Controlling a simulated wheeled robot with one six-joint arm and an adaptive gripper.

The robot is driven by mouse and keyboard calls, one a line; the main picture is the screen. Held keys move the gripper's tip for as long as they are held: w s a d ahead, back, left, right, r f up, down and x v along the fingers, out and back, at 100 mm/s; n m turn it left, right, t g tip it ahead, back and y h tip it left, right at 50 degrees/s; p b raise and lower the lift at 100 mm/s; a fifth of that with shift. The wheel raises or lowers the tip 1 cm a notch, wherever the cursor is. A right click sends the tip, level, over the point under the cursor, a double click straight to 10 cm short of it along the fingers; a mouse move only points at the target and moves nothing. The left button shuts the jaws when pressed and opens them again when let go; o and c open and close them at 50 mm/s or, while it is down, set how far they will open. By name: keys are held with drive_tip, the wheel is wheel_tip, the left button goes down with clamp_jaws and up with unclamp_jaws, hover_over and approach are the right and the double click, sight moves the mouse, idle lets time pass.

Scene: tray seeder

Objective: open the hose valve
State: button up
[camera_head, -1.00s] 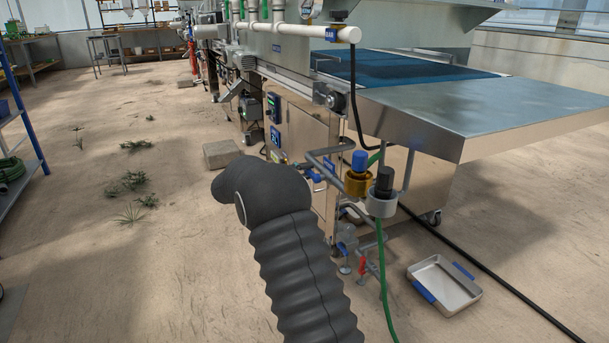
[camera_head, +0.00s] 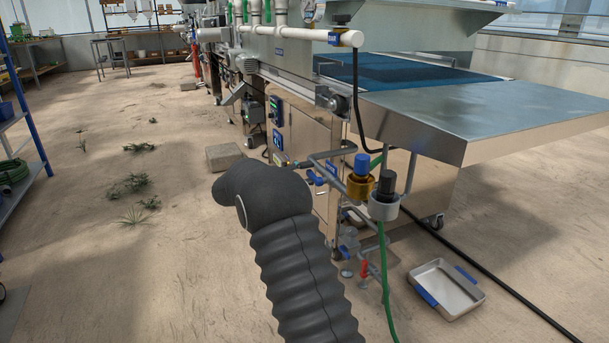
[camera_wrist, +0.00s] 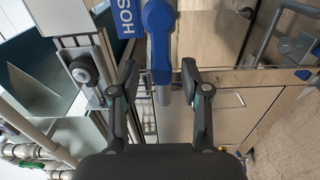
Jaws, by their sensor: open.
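The hose valve's blue lever handle (camera_wrist: 159,45) is in the upper middle of the wrist view, next to a blue sign (camera_wrist: 127,18) with white letters reading "HOS", cut off by the frame edge. My gripper (camera_wrist: 160,80) is open, with one finger on each side of the handle's lower end. I see gaps between fingers and handle; I cannot tell how far it reaches between them in depth. In the head view, a blue handle (camera_head: 315,178) shows on the grey piping right of my dark arm. My gripper is hidden there behind the arm.
The steel machine (camera_head: 415,135) stands close behind the piping. Regulators with a blue knob (camera_head: 361,165) and a black knob (camera_head: 387,184) and a green hose (camera_head: 384,270) are just right. A metal tray (camera_head: 446,288) lies on the floor. The floor at left is mostly open.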

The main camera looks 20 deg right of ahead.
drive_tip(key=a, duration=1.1)
drive_tip(key=shift+s+a, duration=0.15)
drive_tip(key=shift+a, duration=0.25)
drive_tip(key=shift+r, duration=0.1)
